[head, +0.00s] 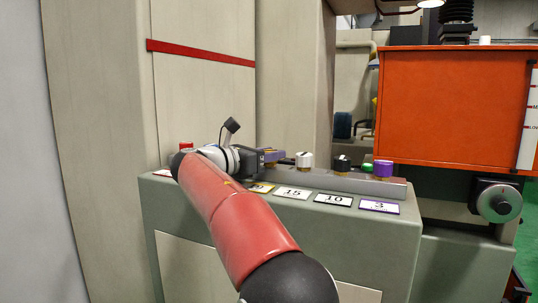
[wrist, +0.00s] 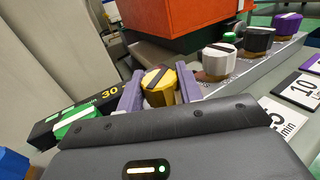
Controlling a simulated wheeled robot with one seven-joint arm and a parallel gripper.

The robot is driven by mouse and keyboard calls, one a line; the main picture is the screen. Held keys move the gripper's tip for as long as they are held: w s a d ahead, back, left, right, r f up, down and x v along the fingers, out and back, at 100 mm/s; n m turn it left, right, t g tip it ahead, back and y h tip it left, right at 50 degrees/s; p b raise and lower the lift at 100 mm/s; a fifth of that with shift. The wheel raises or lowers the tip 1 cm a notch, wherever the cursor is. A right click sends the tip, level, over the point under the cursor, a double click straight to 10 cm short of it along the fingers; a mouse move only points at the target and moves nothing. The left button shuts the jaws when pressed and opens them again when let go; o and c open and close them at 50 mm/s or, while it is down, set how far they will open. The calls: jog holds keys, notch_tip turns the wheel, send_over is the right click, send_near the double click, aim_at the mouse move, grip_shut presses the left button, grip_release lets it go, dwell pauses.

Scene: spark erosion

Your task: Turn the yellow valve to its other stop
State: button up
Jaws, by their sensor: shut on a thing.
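The yellow valve (wrist: 158,86) is a faceted knob with a dark stripe across its top, seen in the wrist view. My gripper (wrist: 160,88) has its two purple fingers on either side of this knob and is shut on it. In the head view my gripper (head: 270,155) is at the left part of the panel ledge, and the yellow valve is hidden behind it and my arm. The stripe on the knob runs at a slant in the wrist view.
A white knob (head: 304,160), a black knob (head: 342,163), a small green button (head: 367,168) and a purple knob (head: 383,169) stand to the right along the ledge. A green knob (wrist: 75,121) is left of the gripper. An orange tank (head: 450,105) rises behind.

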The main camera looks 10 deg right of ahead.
jog(key=o, duration=1)
jog(key=v, duration=0.7)
jog(key=shift+s+a, duration=0.25)
jog(key=shift+a, duration=0.1)
